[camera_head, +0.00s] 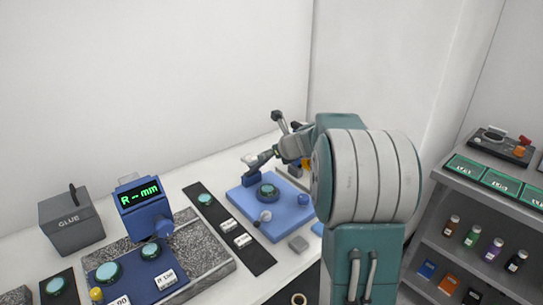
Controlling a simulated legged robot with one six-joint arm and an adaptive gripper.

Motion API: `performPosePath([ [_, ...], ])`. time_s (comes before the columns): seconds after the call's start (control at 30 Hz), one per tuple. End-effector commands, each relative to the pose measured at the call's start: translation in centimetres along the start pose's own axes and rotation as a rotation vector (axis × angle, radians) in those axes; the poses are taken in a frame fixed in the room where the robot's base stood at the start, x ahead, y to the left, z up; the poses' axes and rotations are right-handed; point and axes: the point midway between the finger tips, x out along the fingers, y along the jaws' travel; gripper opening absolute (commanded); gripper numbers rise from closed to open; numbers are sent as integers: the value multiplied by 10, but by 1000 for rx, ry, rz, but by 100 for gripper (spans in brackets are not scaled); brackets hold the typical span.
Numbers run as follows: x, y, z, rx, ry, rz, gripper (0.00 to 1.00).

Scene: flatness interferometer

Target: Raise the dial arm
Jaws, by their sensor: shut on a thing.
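A blue base plate (293,219) lies on the white bench, bearing a round green-topped piece (268,190), a light ball-ended knob (265,216) and a small blue knob (303,199). My gripper (264,160) is over the plate's back left edge. It appears shut on a small part there, likely the dial arm, with a pale round end (249,158) showing beside the jaws. The held part is mostly hidden by the jaws, and its exact tilt cannot be told. My large teal and white arm hides the area to the right.
A blue display unit (148,207) reading "R -- mm" stands by a speckled granite slab (212,262) at left. A grey GLUE box (72,222) is behind. A black strip (258,260) lies left of the plate. A grey shelf (440,225) with small bottles stands at right.

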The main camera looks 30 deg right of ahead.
Motion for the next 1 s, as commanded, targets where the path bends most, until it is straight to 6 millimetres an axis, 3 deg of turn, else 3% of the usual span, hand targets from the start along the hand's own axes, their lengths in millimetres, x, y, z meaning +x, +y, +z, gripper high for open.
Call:
performPosePath([
  [0.27,1,0,0,1,1,1,18],
  [0.3,1,0,0,1,1,1,92],
  [0.33,1,0,-1,1,1,1,100],
  [0.77,-1,0,0,1,0,0,100],
  [0.87,-10,0,0,1,-2,-1,100],
  [1.0,-35,-1,0,1,-2,-3,100],
])
